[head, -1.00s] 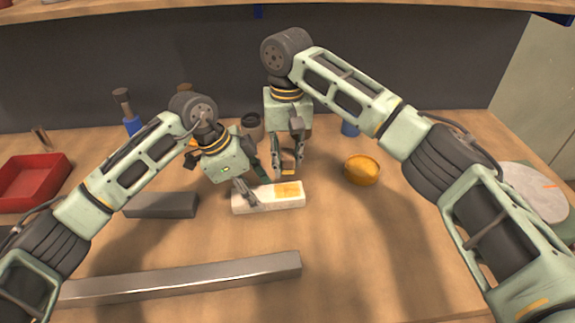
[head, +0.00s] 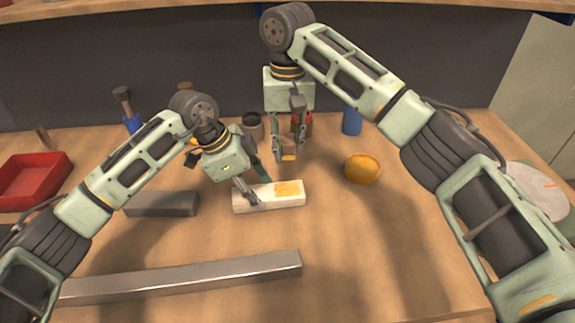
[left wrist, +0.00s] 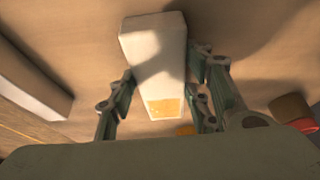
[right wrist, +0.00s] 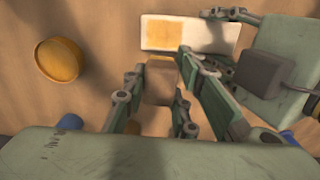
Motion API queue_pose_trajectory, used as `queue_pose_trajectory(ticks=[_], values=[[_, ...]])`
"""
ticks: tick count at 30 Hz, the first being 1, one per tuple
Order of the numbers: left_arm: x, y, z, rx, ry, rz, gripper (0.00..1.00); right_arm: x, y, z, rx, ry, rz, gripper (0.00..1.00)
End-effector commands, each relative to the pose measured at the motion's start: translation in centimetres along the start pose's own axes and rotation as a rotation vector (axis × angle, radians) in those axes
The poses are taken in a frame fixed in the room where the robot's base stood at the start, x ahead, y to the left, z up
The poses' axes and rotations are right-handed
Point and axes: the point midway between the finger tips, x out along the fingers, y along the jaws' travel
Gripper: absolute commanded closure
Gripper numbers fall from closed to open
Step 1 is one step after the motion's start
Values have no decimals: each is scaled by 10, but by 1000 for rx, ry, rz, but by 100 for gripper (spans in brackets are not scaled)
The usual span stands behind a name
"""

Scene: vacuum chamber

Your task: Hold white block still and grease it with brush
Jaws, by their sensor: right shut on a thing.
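The white block (head: 242,204) lies flat on the bench, with a yellow-orange grease patch (head: 289,188) on its right part. My left gripper (head: 251,182) straddles the block, one finger on each long side; in the left wrist view (left wrist: 163,72) the fingers appear to press on it. My right gripper (head: 288,152) is shut on the brush (right wrist: 160,80) and holds it behind the block's right part, apart from it. The brush is a brown piece with a yellowish tip (head: 288,157); its rest is hidden by the fingers. The round yellow-orange grease dish (head: 362,169) stands right of the block.
A long metal bar (head: 190,279) lies in front, and a dark grey block (head: 165,204) lies to the left. A red tray (head: 32,178) is at far left. A dark cup (head: 253,126) and a blue cylinder (head: 352,121) stand behind. The bench front right is clear.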

Motion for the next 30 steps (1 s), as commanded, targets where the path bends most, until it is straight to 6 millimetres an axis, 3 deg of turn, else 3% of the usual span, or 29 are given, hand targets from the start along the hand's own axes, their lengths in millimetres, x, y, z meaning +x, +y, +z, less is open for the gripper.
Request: queue_pose_trajectory(ticks=[7, 17, 22, 30], values=[[0, 0, 0, 0, 0, 0, 33, 0, 0, 0, 0, 0, 0, 95], [-2, 0, 0, 0, 0, -1, 33, 0, 0, 0, 0, 0, 0, 95], [-24, -1, 0, 0, 0, -4, 33, 0, 0, 0, 0, 0, 0, 95], [-82, -1, 0, 0, 0, -3, 33, 0, 0, 0, 0, 0, 0, 95]])
